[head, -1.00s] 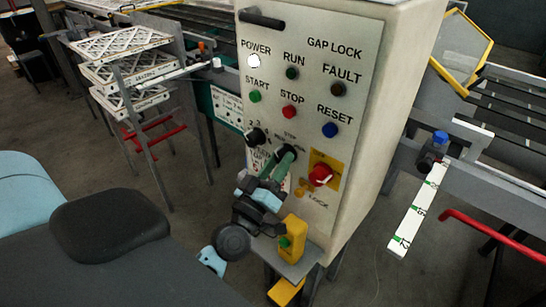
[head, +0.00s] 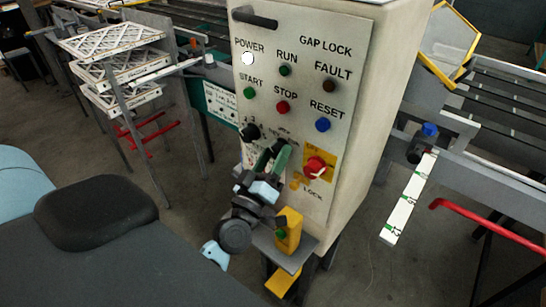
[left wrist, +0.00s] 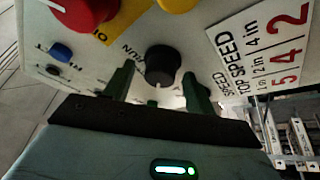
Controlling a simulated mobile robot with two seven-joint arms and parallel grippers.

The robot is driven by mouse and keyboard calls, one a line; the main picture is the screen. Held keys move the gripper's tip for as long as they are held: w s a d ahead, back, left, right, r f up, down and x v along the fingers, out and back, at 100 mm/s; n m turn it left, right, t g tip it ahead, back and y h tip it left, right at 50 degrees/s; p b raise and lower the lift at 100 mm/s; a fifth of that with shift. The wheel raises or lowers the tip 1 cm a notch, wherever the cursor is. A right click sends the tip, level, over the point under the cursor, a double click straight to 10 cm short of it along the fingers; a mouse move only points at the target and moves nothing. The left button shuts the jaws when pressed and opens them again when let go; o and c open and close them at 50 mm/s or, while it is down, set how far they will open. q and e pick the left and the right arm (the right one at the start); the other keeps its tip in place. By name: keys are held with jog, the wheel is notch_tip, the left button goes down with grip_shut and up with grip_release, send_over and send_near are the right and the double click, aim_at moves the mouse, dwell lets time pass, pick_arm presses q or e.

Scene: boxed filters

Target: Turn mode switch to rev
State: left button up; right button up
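The mode switch is a black round knob (left wrist: 162,62) with a white mark, near the RUN label in the left wrist view. In the head view my left gripper (head: 277,150) is in front of the control panel (head: 345,60) and mostly hides the switch. In the left wrist view my left gripper (left wrist: 157,84) has its two green fingers apart, one on each side of the knob. I cannot tell whether they touch it. The REV label is not readable here. My right gripper is not in view.
Close by on the panel are a red lock knob (head: 316,166) on a yellow plate and a black speed knob (head: 250,132). A yellow box with a green button (head: 289,230) sits below my gripper.

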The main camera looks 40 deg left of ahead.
pick_arm(q)
jog(key=shift+f, duration=0.1)
jog(key=shift+s+f, duration=0.15)
jog(key=shift+s, duration=0.15)
jog(key=b+v, duration=0.2)
jog(key=v, duration=0.5)
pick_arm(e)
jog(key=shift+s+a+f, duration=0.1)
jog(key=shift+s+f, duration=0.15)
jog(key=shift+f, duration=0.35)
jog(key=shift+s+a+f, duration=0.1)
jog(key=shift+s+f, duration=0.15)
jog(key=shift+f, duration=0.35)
pick_arm(q)
jog(key=shift+d, duration=0.1)
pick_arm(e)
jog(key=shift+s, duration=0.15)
